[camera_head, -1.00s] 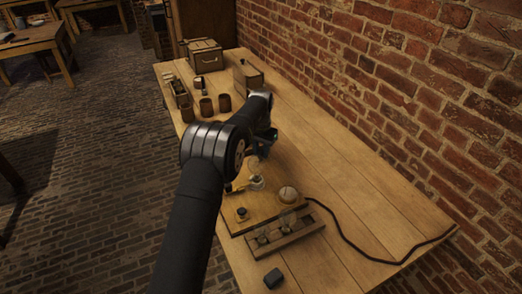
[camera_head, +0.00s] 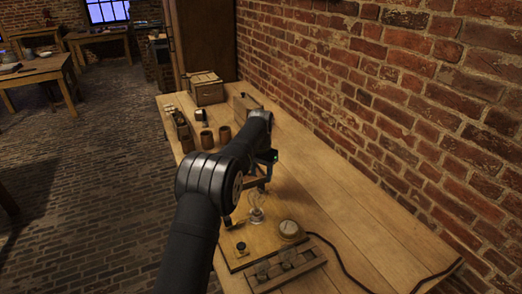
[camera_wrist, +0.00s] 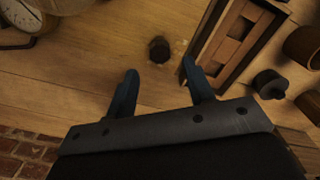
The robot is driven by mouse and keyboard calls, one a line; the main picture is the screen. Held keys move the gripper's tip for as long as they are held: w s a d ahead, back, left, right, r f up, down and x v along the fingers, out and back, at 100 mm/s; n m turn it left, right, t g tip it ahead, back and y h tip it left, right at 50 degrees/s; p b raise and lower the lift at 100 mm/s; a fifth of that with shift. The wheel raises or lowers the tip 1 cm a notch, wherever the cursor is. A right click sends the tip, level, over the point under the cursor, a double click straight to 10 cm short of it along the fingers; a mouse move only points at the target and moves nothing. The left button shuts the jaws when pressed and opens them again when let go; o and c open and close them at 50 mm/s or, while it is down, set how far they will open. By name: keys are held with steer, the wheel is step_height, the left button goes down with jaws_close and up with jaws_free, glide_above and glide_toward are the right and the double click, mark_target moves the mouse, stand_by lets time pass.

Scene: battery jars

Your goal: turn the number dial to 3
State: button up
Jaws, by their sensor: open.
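In the wrist view, a dark, faceted knob (camera_wrist: 159,48) stands on the wood, with faint pale marks beside it. It looks like the number dial, but I cannot read any numbers or its setting. My gripper (camera_wrist: 160,68) is open, its two blue fingers apart and empty. The knob shows just beyond the fingertips, between their lines; I cannot tell the height gap. In the head view my gripper (camera_head: 265,166) is partly hidden by my arm, over the middle of the table. I cannot make out this knob there.
A slotted wooden tray (camera_wrist: 236,40) lies close to the right finger. A round clock-like face (camera_wrist: 18,22) is at upper left. In the head view a glass bulb (camera_head: 257,209) and a round gauge (camera_head: 290,229) sit nearer, brown jars (camera_head: 224,135) farther off. A brick wall (camera_head: 420,110) borders the right.

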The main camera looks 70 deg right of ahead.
mark_target(261, 185)
step_height(261, 185, up, 12)
steer(key=shift+r, duration=0.25)
stand_by(0.6)
step_height(261, 185, down, 18)
steer(key=shift+r, duration=0.25)
stand_by(0.5)
